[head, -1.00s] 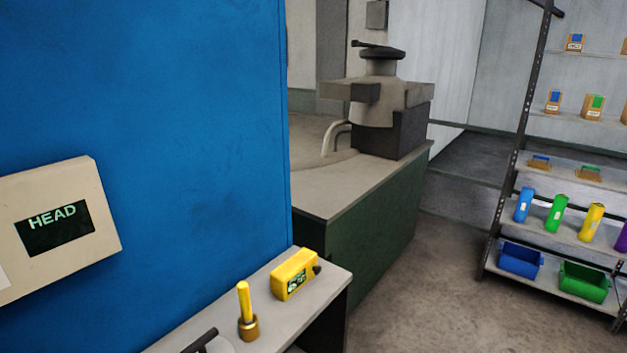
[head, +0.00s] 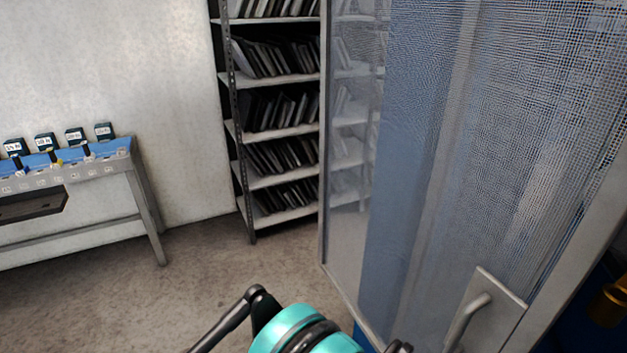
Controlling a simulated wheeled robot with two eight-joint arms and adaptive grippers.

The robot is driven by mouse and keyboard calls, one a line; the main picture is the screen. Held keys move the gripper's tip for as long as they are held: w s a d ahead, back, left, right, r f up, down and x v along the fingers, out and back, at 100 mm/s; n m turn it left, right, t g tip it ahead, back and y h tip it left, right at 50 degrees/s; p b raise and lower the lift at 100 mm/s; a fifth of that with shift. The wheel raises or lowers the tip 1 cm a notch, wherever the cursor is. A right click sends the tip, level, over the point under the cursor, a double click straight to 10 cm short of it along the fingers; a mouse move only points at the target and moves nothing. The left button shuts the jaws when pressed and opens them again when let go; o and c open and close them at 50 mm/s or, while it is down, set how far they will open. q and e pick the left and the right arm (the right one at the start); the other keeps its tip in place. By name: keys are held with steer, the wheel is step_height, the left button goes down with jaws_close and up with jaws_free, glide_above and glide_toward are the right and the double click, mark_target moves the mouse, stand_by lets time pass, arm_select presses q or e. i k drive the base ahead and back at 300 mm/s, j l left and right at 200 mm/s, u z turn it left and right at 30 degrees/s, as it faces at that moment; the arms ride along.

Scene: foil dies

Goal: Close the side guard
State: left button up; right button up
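The side guard (head: 455,130) is a tall see-through mesh panel in a pale metal frame, filling the right of the head view. It stands at an angle to me, and a shelf shows through it. A pale bar handle (head: 468,318) on a light plate sits low on the guard, near its right edge. Its lower end is cut off by the picture. A teal and black part of my arm shows at the bottom centre, in front of the guard's lower left corner. I cannot make out fingertips of either gripper.
A rack of dark folders or plates (head: 278,110) stands behind the guard's left edge. A grey bench (head: 150,205) with dark labelled blocks is at far left. A brass-coloured part (head: 608,303) shows at lower right. The floor (head: 200,285) between bench and guard is clear.

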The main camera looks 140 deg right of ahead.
mark_target(489, 317)
steer(key=z, duration=5.05)
steer(key=j, duration=0.1)
steer(key=i+u, duration=0.05)
